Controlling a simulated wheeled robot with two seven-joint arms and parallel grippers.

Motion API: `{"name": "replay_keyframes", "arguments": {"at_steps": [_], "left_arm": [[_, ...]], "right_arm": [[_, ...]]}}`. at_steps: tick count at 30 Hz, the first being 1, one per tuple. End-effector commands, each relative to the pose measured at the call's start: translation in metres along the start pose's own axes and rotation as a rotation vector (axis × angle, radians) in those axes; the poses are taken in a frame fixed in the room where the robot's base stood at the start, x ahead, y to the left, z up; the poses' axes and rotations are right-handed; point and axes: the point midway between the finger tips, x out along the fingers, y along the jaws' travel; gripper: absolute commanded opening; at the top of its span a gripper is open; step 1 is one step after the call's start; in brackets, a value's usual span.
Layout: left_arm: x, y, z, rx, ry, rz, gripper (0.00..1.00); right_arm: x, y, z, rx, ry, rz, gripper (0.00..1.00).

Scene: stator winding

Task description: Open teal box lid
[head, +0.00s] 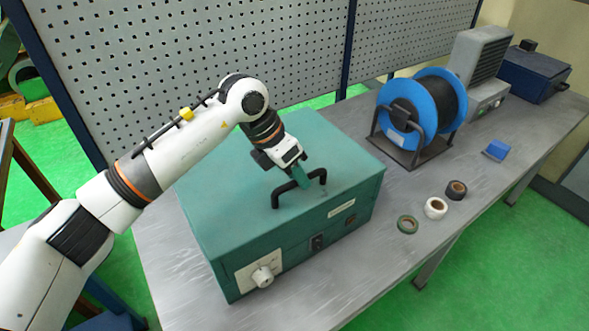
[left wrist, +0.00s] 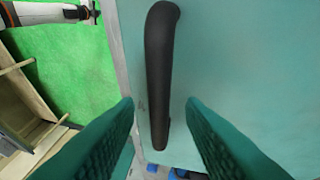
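The teal box (head: 345,213) stands on the grey workbench with its lid (head: 225,190) lying flat and shut on top. A black bar handle (head: 277,198) is fixed near the front edge of the lid. In the left wrist view the handle (left wrist: 159,75) runs up the middle. My left gripper (head: 303,180) is over the handle. In the left wrist view its two teal fingers (left wrist: 160,125) are spread, one on each side of the handle's near end, with gaps between. It holds nothing. My right gripper is in neither view.
A blue cable reel (head: 405,103) on a black stand is right of the box. Tape rolls (head: 435,208) and a small blue object (head: 496,150) lie on the bench (head: 400,270). A grey perforated panel (head: 200,60) stands behind. A grey finned unit (head: 478,60) and dark blue box (head: 532,75) are farther right.

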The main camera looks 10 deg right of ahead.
Motion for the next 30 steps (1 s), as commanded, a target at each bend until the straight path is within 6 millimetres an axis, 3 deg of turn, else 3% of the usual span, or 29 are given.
{"name": "replay_keyframes", "arguments": {"at_steps": [2,6,9,20,26,30], "left_arm": [[0.0,0.0,0.0,0.0,0.0,0.0,0.34],[0.0,0.0,0.0,0.0,0.0,0.0,0.12],[-0.001,0.0,0.0,0.0,0.0,0.0,0.0],[-0.006,-0.001,-0.003,-0.009,0.002,0.015,0.0],[-0.029,-0.006,-0.013,-0.04,0.002,0.086,0.0],[-0.057,-0.015,-0.025,-0.053,0.003,0.118,0.0]], "right_arm": [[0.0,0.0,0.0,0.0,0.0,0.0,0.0],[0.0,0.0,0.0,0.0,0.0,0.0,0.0],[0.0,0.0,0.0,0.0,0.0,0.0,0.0],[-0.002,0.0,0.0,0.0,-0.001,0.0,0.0],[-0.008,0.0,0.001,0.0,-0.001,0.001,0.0],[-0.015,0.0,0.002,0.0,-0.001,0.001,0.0]]}}
